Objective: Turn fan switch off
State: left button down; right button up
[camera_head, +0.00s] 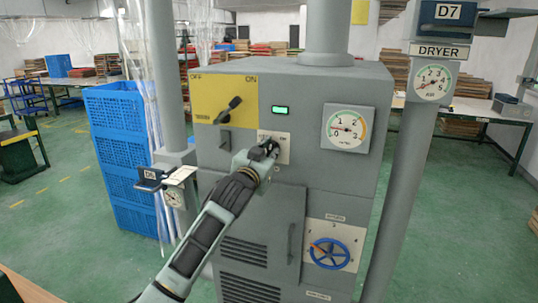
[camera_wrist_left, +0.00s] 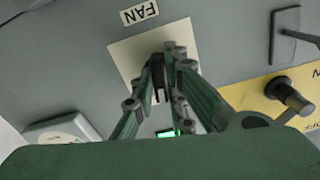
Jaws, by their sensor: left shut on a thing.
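The fan switch (camera_head: 270,147) is a small dark lever on a pale plate on the front of the grey dryer cabinet. My left gripper (camera_head: 265,152) is at this plate and covers most of the lever. In the left wrist view, the "FAN" label sits beside the pale plate (camera_wrist_left: 125,57), and the fingers of my left gripper (camera_wrist_left: 170,65) are closed around the dark switch (camera_wrist_left: 158,68). Which way the lever points is largely hidden by the fingers. My right gripper is not in view.
A yellow OFF/ON panel with a black rotary handle (camera_head: 229,108) is above left of my gripper. A lit green display (camera_head: 280,110), a round gauge (camera_head: 346,128) and a blue handwheel (camera_head: 329,254) share the cabinet front. Pipes flank it; blue crates (camera_head: 120,150) stand left.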

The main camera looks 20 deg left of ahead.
pick_arm(q)
jog(key=n+p, duration=0.3)
jog(key=n, duration=0.8)
dwell(0.7)
jog(key=c, duration=1.8)
grip_release()
jog(key=shift+o, duration=0.2)
jog(key=shift+s, duration=0.1)
jog(key=s, duration=1.1)
jog(key=shift+s+a, duration=0.15)
jog(key=shift+s, duration=0.25)
jog(key=shift+f, duration=0.1)
